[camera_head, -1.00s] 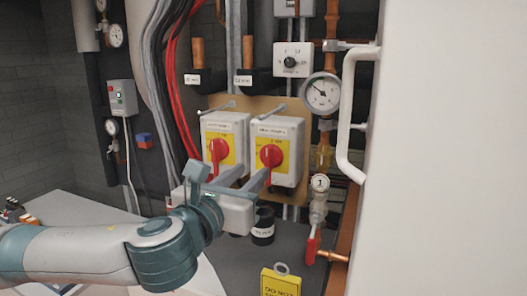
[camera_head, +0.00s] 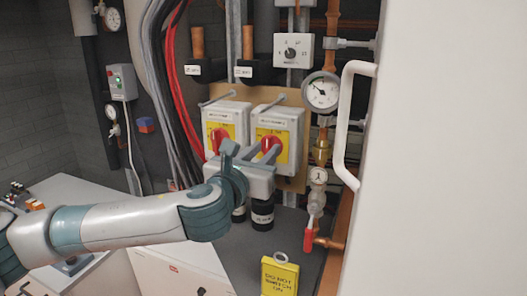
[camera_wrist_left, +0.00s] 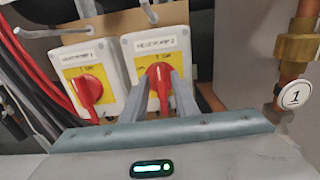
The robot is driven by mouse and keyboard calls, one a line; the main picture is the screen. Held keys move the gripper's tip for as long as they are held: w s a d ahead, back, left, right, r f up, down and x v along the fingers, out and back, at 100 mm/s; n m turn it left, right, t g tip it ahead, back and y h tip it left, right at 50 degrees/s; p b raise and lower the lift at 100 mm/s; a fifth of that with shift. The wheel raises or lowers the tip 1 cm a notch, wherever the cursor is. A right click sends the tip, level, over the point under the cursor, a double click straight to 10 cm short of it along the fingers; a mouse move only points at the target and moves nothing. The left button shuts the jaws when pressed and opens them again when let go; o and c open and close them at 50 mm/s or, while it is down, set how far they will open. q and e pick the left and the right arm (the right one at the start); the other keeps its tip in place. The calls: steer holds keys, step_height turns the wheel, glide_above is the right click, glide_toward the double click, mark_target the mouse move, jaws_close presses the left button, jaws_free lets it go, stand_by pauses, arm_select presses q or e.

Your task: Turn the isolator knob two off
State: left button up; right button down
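Isolator two is the right-hand grey box (camera_head: 278,122) with a yellow plate. Its red knob (camera_head: 270,143) also shows in the left wrist view (camera_wrist_left: 159,71), with its handle pointing down. My left gripper (camera_head: 263,152) is right in front of this knob. In the left wrist view its two fingers (camera_wrist_left: 162,82) stand apart on either side of the red handle. I cannot tell whether they touch it. Isolator one, with its own red knob (camera_wrist_left: 89,90), is to the left, with its handle also pointing down. My right gripper is not in view.
A pressure gauge (camera_head: 322,91) and copper pipes stand right of the isolators. A red-handled valve (camera_head: 309,236) is lower right. A white pipe handle (camera_head: 345,125) edges the large white panel. Red and grey cables run at left. A yellow tag (camera_head: 280,275) sits below.

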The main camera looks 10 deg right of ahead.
arm_select(q)
jaws_close()
steer(key=shift+f, duration=0.1)
steer(key=n+b, duration=0.3)
steer(key=shift+f+n, duration=0.1)
steer(key=shift+n, duration=0.3)
steer(key=n+b, duration=0.2)
steer(key=n, duration=0.2)
steer(key=shift+w+a, duration=0.1)
steer(key=n+b, duration=0.2)
steer(key=n, duration=0.3)
steer(key=shift+a+f+n+b, duration=0.1)
steer(key=shift+n+b, duration=0.25)
steer(key=shift+n, duration=0.05)
steer(key=n+b, duration=0.1)
steer(key=n, duration=0.3)
steer(key=shift+w, duration=0.1)
steer(key=shift+n, duration=0.3)
steer(key=shift+o, duration=1.5)
jaws_free()
